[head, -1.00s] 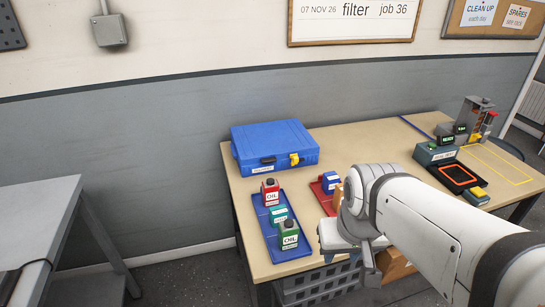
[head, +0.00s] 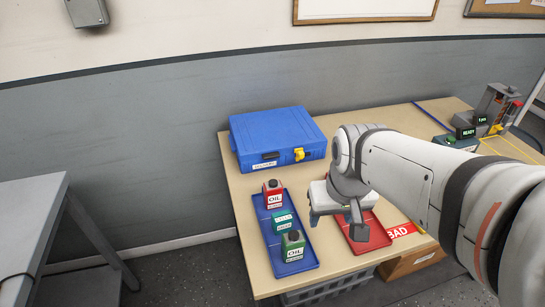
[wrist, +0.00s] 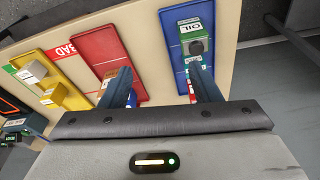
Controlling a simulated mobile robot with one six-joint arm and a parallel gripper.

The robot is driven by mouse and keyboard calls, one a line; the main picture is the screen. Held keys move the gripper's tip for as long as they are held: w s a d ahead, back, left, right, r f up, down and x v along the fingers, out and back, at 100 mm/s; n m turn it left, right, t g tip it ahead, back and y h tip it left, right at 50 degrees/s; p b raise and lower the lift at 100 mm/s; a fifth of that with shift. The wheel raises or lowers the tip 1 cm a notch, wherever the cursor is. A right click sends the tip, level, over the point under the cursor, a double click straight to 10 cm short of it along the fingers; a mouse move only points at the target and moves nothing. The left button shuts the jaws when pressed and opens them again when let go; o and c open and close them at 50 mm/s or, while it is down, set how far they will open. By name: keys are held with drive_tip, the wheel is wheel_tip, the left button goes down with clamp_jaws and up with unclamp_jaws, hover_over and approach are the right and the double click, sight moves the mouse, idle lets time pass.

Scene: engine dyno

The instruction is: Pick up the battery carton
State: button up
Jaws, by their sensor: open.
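A small teal carton with a white label that seems to read "CELLS" (head: 283,220), likely the battery carton, sits in the blue tray (head: 308,262) between a red oil can (head: 272,194) and a green oil can (head: 293,245). My gripper (head: 336,222) is open and empty, to the right of the blue tray, above the red tray (head: 372,232). In the wrist view, the fingers of my gripper (wrist: 165,82) point toward the bench, and the teal carton (wrist: 190,86) is partly hidden behind the right finger. The green can (wrist: 194,42) shows beyond it.
A blue case (head: 278,138) stands at the back of the bench. A yellow tray (wrist: 45,60) holds boxes. A grey table (head: 30,215) stands left across a floor gap.

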drive_tip(key=o, duration=0.3)
drive_tip(key=shift+n+g, duration=0.6)
drive_tip(key=shift+g, duration=0.1)
drive_tip(key=w+a+f, duration=0.1)
drive_tip(key=w, duration=0.1)
drive_tip(key=w+a+f, duration=0.1)
drive_tip(key=w, duration=0.2)
drive_tip(key=w+a+f, duration=0.1)
drive_tip(key=w+f, duration=0.1)
drive_tip(key=shift+w, duration=0.15)
drive_tip(key=n+g, duration=0.1)
hover_over(282, 216)
drive_tip(key=f, duration=0.6)
drive_tip(key=shift+w+d+f+p, duration=0.15)
drive_tip(key=shift+d+f+p, duration=0.2)
drive_tip(key=shift+d, duration=0.05)
drive_tip(key=f, duration=0.8)
drive_tip(key=shift+a, duration=0.35)
drive_tip(key=shift+c, duration=0.3)
drive_tip(key=c, duration=1.1)
